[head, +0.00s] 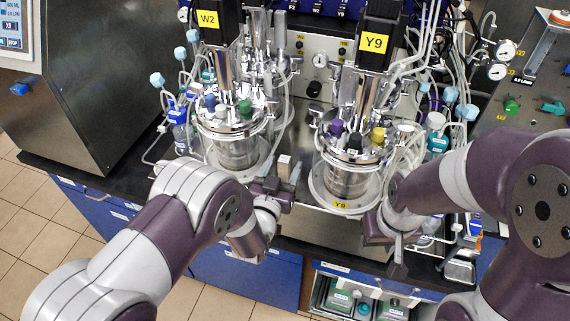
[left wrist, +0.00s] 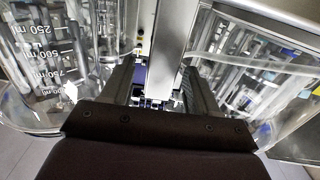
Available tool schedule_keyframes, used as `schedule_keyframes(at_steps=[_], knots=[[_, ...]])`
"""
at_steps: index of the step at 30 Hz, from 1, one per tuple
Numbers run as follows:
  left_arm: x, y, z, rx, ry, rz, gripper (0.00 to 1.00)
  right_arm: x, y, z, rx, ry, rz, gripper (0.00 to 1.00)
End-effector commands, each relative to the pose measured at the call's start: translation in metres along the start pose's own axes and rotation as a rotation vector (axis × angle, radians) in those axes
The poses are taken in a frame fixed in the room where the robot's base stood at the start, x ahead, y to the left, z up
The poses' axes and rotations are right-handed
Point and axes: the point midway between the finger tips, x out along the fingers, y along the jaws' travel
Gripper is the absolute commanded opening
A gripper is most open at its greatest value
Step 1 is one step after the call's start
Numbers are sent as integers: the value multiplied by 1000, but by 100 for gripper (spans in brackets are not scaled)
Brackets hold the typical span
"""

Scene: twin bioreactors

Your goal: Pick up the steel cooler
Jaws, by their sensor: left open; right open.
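A narrow steel piece (head: 284,166), which looks like the steel cooler, stands between the two glass vessels in the head view. In the left wrist view a long bright steel body (left wrist: 172,45) runs down between my fingers; I take it to be the same piece. My left gripper (head: 279,184) is open around it, with one finger on each side. The fingers also show in the left wrist view (left wrist: 157,92); I see no clear grip on the steel. My right gripper (head: 397,262) is open and empty, low in front of the right vessel near the bench edge.
The left bioreactor (head: 233,150) labelled W2 and the right bioreactor (head: 346,178) labelled Y9 stand close on either side of my left gripper. Tubes and small bottles crowd around both. A steel cabinet (head: 100,100) stands at the left. Floor is free at the lower left.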

Motion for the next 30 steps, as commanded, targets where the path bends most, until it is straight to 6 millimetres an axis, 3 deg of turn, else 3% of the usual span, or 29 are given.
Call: schedule_keyframes(at_steps=[3, 9, 11, 15, 24, 30], knots=[[12, 0, 0, 0, -1, 0, 60, -4, 0, 0, 0, -1, 0, 43], [13, 0, 1, 0, -1, 0, 60, -3, 0, 0, 0, -1, 0, 43], [13, 0, 1, 0, -1, 0, 43, -3, 0, 0, 0, -1, 0, 43], [13, 0, 1, 0, -1, 0, 0, -3, 0, 0, 0, -1, 0, 43], [14, 0, -3, 0, 3, 0, 0, -2, 0, 0, 0, -1, 0, 43], [14, 0, -36, -1, 7, 0, 0, 4, 0, 1, 0, -1, 0, 43]])
